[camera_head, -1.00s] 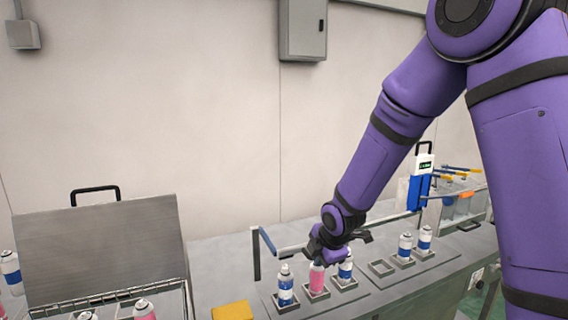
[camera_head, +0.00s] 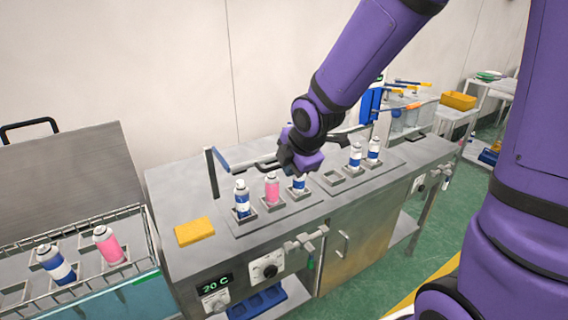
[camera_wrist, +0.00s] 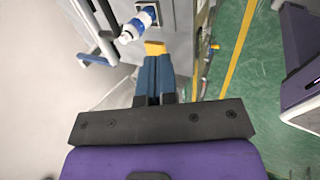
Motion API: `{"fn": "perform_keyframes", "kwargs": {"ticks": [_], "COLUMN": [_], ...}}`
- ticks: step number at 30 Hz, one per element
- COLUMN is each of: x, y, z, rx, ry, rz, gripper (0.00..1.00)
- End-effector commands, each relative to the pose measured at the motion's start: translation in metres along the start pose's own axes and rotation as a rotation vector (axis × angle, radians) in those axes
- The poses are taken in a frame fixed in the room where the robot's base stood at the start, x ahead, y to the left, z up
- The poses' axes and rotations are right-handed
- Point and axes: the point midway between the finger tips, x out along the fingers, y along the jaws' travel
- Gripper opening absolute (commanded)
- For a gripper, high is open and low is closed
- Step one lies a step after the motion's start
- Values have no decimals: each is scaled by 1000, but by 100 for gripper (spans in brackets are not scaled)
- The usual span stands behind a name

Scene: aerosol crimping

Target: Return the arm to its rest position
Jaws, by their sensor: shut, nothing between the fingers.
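My arm reaches down from the top right in the head view. My gripper (camera_head: 291,168) is above the bench, close over the row of cans and partly in front of the third can (camera_head: 299,186). In the wrist view my gripper (camera_wrist: 153,62) shows its two blue fingers shut together with nothing between them. A blue-and-white can (camera_head: 242,201) and a pink can (camera_head: 272,188) stand upright in holders left of it. A blue-and-white can (camera_wrist: 138,24) stands near the fingertips in the wrist view. Whether the gripper touches any can is hard to tell.
A grey bench (camera_head: 180,207) carries a yellow block (camera_head: 194,231), an empty holder (camera_head: 331,177) and more cans (camera_head: 355,156) at right. A wire-rimmed bath (camera_head: 105,292) with an opened lid (camera_head: 70,185) stands at left. Green floor (camera_head: 385,262) is clear at right.

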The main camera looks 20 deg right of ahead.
Motion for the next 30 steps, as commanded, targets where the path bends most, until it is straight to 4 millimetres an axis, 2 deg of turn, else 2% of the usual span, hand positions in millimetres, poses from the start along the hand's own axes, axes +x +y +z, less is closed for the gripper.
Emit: {"fn": "perform_keyframes", "kwargs": {"ticks": [6,22,26,30], "x": [-6,-8,-26,-63], "y": [-7,-7,-8,-13], "z": [0,1,6,18], "rx": [0,12,106,321], "ry": [-1,-4,-25,-64], "rz": [0,1,5,16], "gripper": [0,0,0,0]}}
